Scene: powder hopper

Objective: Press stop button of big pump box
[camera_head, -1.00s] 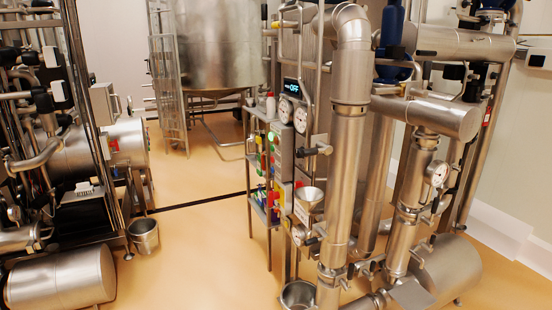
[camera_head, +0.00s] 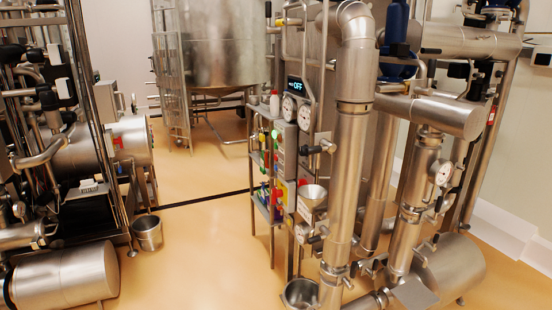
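A grey control box (camera_head: 291,150) with several small coloured buttons stands right of the middle, seen at a steep angle. It may be the big pump box, but its labels are too small to read. A green button (camera_head: 276,135) shows on its left part. A red and yellow part (camera_head: 280,192) sits lower down. Which button is stop cannot be told. A dark display (camera_head: 296,87) above the box reads OFF. Neither of my grippers is in view.
Steel pipes (camera_head: 347,180) stand close on the right of the box. A narrow shelf (camera_head: 262,201) with small items stands at its left. Piping machinery (camera_head: 90,150) fills the left side. A bucket (camera_head: 148,232) stands on the floor. The orange floor (camera_head: 195,250) between is clear.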

